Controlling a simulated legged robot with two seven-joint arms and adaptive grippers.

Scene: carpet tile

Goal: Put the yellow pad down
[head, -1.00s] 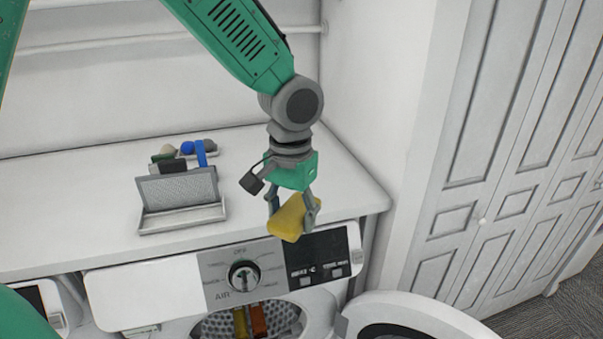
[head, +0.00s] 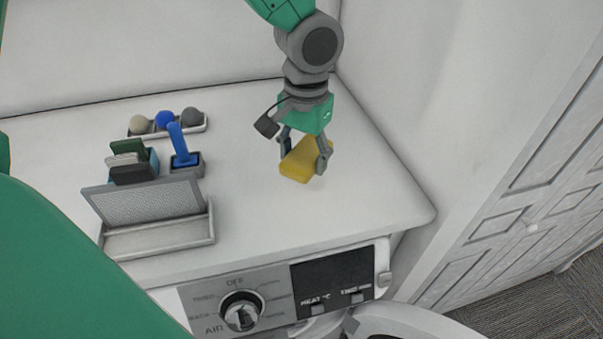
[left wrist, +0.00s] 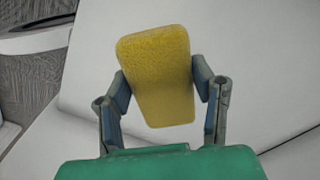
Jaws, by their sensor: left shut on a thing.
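The yellow pad (head: 305,160) is a thick block between the fingers of my left gripper (head: 303,158), over the right part of the white counter (head: 250,215). My left gripper is shut on it, one finger on each side. In the left wrist view the pad (left wrist: 158,75) sits between both fingers of the gripper (left wrist: 160,88), with the pale counter behind it. I cannot tell whether the pad's underside touches the counter. My right gripper is not in view.
Left on the counter are a grey mesh screen in a tray (head: 160,235), a blue-handled tool (head: 180,145), dark and pale blocks (head: 130,160) and a tray of balls (head: 165,122). The dryer panel (head: 290,285) is in front. The counter around the pad is clear.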

